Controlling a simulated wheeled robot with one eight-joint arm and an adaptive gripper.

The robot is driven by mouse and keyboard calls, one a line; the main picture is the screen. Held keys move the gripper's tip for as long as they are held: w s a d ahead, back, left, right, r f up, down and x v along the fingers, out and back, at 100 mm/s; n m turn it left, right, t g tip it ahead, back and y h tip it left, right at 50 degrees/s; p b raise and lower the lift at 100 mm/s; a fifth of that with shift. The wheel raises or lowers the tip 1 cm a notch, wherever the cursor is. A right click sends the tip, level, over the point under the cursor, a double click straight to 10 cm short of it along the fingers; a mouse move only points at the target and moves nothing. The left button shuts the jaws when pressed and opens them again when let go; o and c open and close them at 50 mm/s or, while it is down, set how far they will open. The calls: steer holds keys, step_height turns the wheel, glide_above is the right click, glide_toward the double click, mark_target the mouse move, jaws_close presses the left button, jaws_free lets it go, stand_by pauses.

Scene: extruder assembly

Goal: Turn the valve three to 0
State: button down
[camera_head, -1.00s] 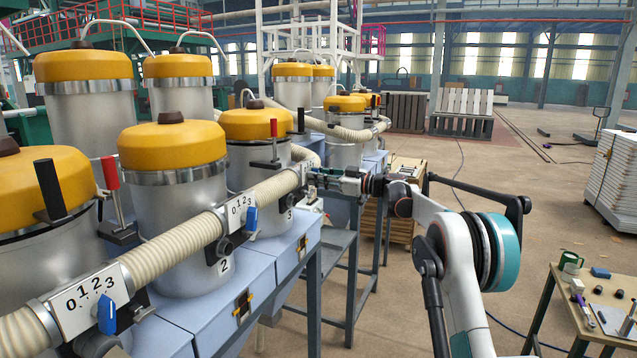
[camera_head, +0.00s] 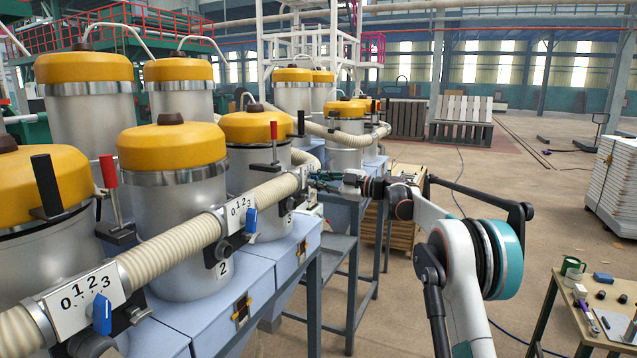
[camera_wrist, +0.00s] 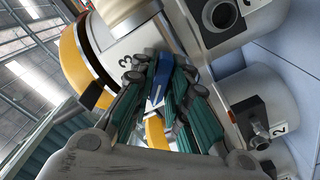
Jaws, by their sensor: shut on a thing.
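Valve three sits on the pale hose by the third yellow-lidded drum (camera_head: 257,125). In the head view my gripper (camera_head: 318,178) is at this valve and mostly hides its dial plate. The wrist view shows the valve's blue handle (camera_wrist: 161,74), with a white line on it, between the green-padded fingers of my gripper (camera_wrist: 163,88). My gripper is shut on the handle. A digit 3 on the white dial plate (camera_wrist: 124,62) shows left of the fingers; the other digits are hidden. I cannot tell which number the handle points to.
Two similar valves with blue handles, one by drum two (camera_head: 251,220) and one nearer (camera_head: 102,314), stand along the same hose (camera_head: 175,250). Red and black levers rise beside the drums. A small table (camera_head: 545,305) with tools is at the lower right. The floor behind my arm is open.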

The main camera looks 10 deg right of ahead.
stand_by(0.3)
steer(key=c, duration=1.6)
jaws_free()
steer(key=shift+c, duration=0.2)
steer(key=v, duration=1.2)
